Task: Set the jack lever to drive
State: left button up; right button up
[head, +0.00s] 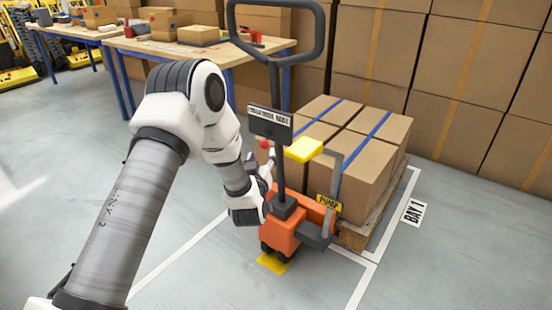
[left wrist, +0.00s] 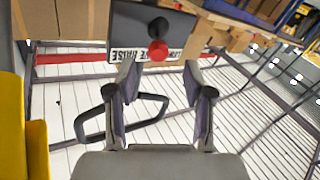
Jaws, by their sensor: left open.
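The orange pallet jack (head: 282,235) stands upright with a dark handle loop (head: 318,45) on its post. A dark plate with a white lettered strip (head: 270,118) is on the post. The jack lever's red knob (head: 264,145) shows just below the plate. In the left wrist view the red knob (left wrist: 157,52) is in front of the upside-down strip (left wrist: 128,56), covering part of its middle; "RAISE" reads at one end. My left gripper (head: 262,168) is open, just below the knob. Its fingertips (left wrist: 160,78) are spread, with the knob beyond them, apart from both. My right gripper is not in view.
A yellow pad (head: 304,149) and a "PUMP" label (head: 329,203) are on the jack's right side. Boxes (head: 372,165) stand on a wooden pallet (head: 352,236) behind it. A workbench (head: 190,55) stands at the back left. Floor is clear at right front.

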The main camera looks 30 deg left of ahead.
aim_at(264, 147)
pick_arm(q)
jog(key=x, duration=0.6)
jog(key=shift+w+b, duration=0.4)
jog(key=shift+a+r, duration=0.1)
grip_shut()
